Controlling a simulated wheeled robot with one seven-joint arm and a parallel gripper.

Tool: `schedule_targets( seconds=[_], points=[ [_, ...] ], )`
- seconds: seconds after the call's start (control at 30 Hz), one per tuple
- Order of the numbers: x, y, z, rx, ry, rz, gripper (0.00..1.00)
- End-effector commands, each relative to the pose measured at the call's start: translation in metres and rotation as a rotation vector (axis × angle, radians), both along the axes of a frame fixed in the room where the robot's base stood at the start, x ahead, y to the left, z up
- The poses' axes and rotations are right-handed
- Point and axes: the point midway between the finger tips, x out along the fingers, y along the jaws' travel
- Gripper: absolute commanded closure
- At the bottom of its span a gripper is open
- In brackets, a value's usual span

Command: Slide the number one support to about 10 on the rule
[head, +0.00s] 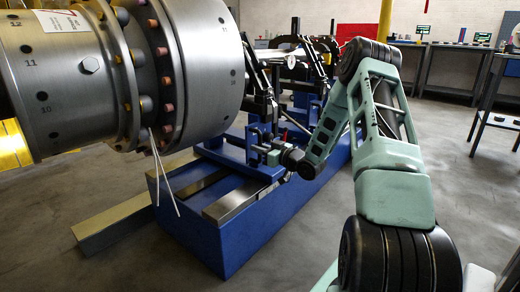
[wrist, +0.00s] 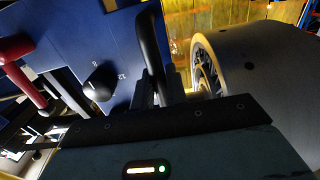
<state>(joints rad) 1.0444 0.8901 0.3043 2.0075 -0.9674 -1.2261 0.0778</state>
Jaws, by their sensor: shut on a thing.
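The near support, a blue carriage (head: 240,158) with black upright arms, stands on the rails of a long blue bed (head: 225,240) beside the large grey rotor (head: 205,70). I cannot read its number. My gripper (head: 270,154) is at the carriage's right side. In the wrist view my gripper (wrist: 162,90) is shut on a black bar handle (wrist: 150,45) in front of a blue plate (wrist: 75,40). The plate carries a black knob (wrist: 99,79) with small white marks around it. The rule and any pointer on it cannot be made out.
A red-handled lever (wrist: 20,68) is left of the knob in the wrist view, and a grey cylinder face is close on the right. Another support (head: 322,48) stands farther back. Two white strips hang below the rotor. Bare rail (head: 240,200) shows at the bed's near end.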

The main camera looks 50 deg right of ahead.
Motion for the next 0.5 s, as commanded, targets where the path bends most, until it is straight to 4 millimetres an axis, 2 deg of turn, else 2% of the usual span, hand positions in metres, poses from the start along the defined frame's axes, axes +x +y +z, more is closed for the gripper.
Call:
schedule_targets(
  seconds=[0.03, 0.5],
  points=[
    [-0.0002, 0.005, -0.0004, 0.003, 0.0, 0.01, 1.0],
    [-0.0004, 0.0134, -0.0009, 0.005, 0.0, 0.014, 1.0]
  ],
)
